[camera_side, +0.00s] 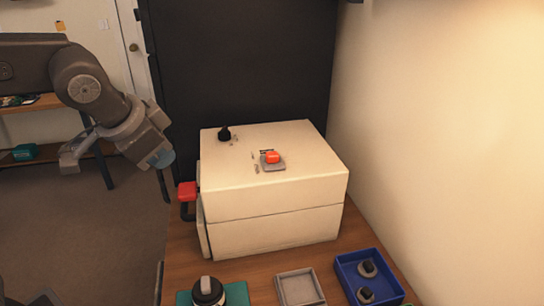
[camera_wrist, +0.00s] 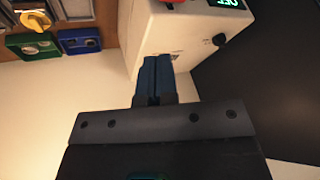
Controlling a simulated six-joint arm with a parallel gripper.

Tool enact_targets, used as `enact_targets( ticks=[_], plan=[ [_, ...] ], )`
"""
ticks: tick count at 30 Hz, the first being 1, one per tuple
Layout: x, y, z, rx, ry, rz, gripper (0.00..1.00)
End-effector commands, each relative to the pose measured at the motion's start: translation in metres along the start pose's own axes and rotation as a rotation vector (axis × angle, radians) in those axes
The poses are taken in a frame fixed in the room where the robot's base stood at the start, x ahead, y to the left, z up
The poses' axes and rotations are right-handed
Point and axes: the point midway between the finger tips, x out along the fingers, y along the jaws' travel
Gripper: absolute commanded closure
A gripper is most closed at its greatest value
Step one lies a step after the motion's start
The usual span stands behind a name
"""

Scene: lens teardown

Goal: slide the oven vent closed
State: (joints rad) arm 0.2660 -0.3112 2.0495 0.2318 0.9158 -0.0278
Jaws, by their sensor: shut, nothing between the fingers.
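The white oven (camera_side: 275,220) is a box on the wooden bench. An orange-red tab (camera_side: 272,157) sits on a grey plate (camera_side: 273,168) on its top; it looks like the vent slider, but its slide position cannot be made out. A red handle (camera_side: 187,191) juts from the oven's left side.
A black knob (camera_side: 224,133) stands at the oven top's back left corner. In front are a teal mat with a dark round item (camera_side: 208,291), a grey tray (camera_side: 280,299) and a blue bin (camera_side: 343,272) holding dark parts. A wall closes the right side.

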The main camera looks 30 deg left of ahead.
Motion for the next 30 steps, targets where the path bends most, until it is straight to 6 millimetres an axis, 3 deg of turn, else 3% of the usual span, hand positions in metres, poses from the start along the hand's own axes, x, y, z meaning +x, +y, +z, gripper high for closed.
enact_targets(
  ticks=[1, 3, 6, 10, 15, 20, 30],
  plan=[
    [0.007, 0.012, -0.024, 0.062, 0.006, -0.005, 1.0],
    [0.015, 0.027, -0.053, 0.137, 0.023, -0.02, 1.0],
    [0.026, 0.05, -0.087, 0.226, 0.048, -0.04, 1.0],
    [0.037, 0.076, -0.115, 0.304, 0.076, -0.059, 1.0],
    [0.044, 0.089, -0.129, 0.342, 0.092, -0.07, 1.0],
    [0.06, 0.088, -0.131, 0.343, 0.09, -0.072, 1.0],
    [0.128, 0.084, -0.137, 0.341, 0.088, -0.071, 1.0]
  ],
)
